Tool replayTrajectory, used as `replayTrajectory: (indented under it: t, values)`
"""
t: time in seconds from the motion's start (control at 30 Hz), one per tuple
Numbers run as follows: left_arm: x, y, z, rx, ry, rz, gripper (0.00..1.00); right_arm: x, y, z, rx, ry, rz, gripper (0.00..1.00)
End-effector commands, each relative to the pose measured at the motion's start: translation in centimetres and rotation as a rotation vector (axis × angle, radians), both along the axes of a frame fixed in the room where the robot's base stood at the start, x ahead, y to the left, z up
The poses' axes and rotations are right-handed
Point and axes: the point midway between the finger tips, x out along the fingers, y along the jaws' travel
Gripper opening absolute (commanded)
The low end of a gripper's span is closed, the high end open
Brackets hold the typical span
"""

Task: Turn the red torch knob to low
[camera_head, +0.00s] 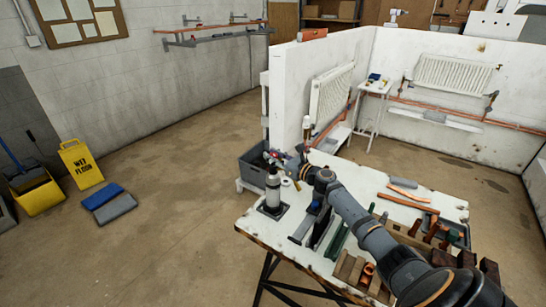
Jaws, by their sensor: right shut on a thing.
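The torch (272,187) stands upright on a dark square base near the far left corner of the white worktable. It has a pale grey canister and a small head on top with a bit of red, the red torch knob (268,157). My right gripper (279,162) reaches in from the right at the torch's head and is shut on the knob. The fingers and the knob are very small here, so the knob's setting cannot be read. My left gripper is out of view.
The worktable (250,225) carries a roll of tape, tools, copper pipe pieces and wooden blocks near my right arm. A grey crate (252,172) stands behind the torch. A white partition (290,100) rises beyond. The floor to the left is open, with a yellow wet-floor sign (82,163).

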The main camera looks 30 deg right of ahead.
Motion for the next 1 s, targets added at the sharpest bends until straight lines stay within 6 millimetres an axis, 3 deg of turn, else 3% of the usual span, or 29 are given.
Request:
replayTrajectory:
  t: [0.03, 0.07, 0.23, 0.57, 1.0]
  values:
    - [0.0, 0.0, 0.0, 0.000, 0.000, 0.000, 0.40, 0.0, 0.0, -0.2, -0.001, 0.002, -0.001, 0.00]
    - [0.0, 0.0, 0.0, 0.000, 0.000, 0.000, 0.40, 0.0, 0.0, -0.2, -0.001, 0.003, -0.001, 0.29]
    - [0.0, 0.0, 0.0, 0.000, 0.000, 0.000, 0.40, 0.0, 0.0, -0.1, -0.001, 0.002, -0.001, 0.52]
    - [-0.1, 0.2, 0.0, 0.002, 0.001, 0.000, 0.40, -0.3, -0.1, -0.1, -0.001, 0.001, -0.001, 0.53]
    - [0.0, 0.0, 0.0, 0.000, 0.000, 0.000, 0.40, -6.3, -1.7, -0.2, -0.004, 0.002, 0.001, 0.53]
